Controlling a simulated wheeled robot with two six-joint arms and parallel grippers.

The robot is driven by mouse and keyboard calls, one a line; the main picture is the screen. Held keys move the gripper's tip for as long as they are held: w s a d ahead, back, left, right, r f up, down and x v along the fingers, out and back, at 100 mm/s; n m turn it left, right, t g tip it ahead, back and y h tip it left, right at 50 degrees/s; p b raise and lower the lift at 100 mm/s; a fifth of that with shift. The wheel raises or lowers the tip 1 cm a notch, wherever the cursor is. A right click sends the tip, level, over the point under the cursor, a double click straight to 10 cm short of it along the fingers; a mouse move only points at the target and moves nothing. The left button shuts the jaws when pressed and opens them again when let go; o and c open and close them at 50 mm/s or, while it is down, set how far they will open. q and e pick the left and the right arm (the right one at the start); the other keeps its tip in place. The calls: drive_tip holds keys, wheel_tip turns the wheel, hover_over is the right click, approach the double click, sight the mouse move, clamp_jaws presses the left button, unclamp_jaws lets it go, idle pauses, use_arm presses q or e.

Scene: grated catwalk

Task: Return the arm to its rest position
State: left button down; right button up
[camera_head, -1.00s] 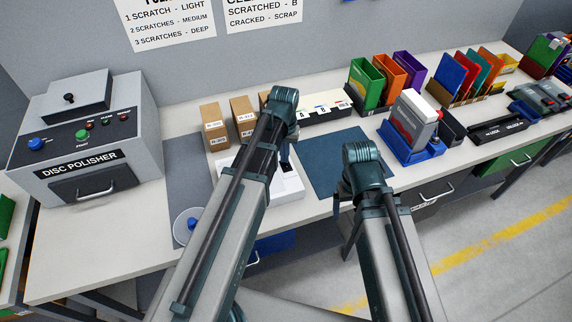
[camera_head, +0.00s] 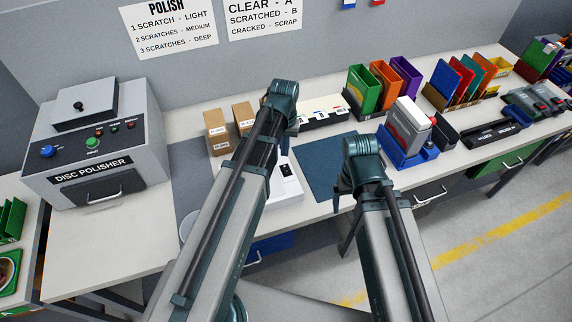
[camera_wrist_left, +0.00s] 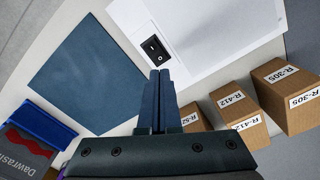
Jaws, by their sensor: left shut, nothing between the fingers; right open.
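My left arm comes in from the lower left of the head view and reaches up over the workbench. Its gripper (camera_head: 286,146) hangs below the wrist, mostly hidden by the arm. In the left wrist view its two fingers (camera_wrist_left: 158,76) are together with nothing between them, above the bench beside a white device with a black switch (camera_wrist_left: 154,48). My right arm reaches up from the lower middle. Its gripper (camera_head: 338,194) is open and partly hidden under the wrist, by the front edge of the blue mat (camera_head: 325,165). I see nothing in it.
The disc polisher (camera_head: 95,145) stands at the left of the bench (camera_head: 110,240). Cardboard boxes (camera_head: 216,132) stand behind my left arm. A blue holder (camera_head: 408,155), coloured bins (camera_head: 364,90) and several dividers fill the right. The mat is bare.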

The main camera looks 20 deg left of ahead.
use_arm(q)
drive_tip(key=shift+r, duration=0.45)
drive_tip(key=shift+d, duration=0.1)
drive_tip(key=s+d+f+m+y+b, duration=0.1)
drive_tip(key=s+d+m, duration=0.3)
drive_tip(key=s+d, duration=0.6)
drive_tip(key=s+f+b, duration=0.1)
drive_tip(key=s, duration=0.3)
drive_tip(key=shift+s+d+m, duration=0.15)
drive_tip(key=shift+m, duration=0.15)
